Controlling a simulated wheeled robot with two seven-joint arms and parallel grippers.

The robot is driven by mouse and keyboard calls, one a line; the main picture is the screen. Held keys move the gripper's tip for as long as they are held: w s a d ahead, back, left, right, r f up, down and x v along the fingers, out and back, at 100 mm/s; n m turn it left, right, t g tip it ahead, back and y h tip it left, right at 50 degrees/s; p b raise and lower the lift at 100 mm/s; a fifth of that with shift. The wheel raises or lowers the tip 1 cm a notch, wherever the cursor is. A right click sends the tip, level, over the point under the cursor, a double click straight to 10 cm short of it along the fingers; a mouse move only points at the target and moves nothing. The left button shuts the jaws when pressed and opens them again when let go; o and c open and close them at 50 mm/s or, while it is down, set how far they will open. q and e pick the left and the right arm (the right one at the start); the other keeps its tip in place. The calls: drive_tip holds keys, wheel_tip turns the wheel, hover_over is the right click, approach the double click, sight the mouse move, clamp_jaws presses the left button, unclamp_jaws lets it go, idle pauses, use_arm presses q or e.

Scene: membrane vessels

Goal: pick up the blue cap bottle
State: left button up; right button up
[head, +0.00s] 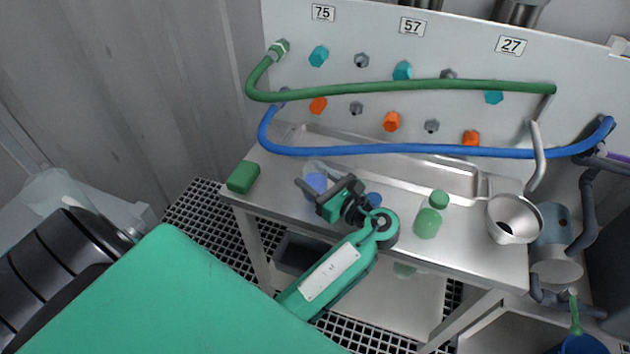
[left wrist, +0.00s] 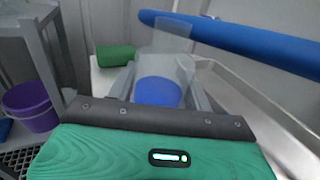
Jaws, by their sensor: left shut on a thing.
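A clear bottle with blue in its lower part (head: 315,184) stands at the left part of the steel table (head: 275,192). My left gripper (head: 318,187) is shut on it. In the left wrist view the clear bottle (left wrist: 160,90) sits between the two grey fingers, and its upper part rises clear above the blue. A small blue round piece (head: 375,200) shows just right of the gripper, partly hidden by it; I cannot tell whether it is a cap. My right gripper is not in view.
A green block (head: 243,177) lies at the table's left end. A green bottle (head: 428,222) and a steel funnel (head: 514,218) stand to the right. Behind, a blue hose (head: 400,149) and a green hose (head: 400,88) cross the panel. A steel trough (head: 440,173) runs along the back.

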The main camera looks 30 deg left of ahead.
use_arm(q)
wheel_tip(320, 180, up, 19)
drive_tip(key=p, duration=0.2)
drive_tip(key=shift+p, duration=0.3)
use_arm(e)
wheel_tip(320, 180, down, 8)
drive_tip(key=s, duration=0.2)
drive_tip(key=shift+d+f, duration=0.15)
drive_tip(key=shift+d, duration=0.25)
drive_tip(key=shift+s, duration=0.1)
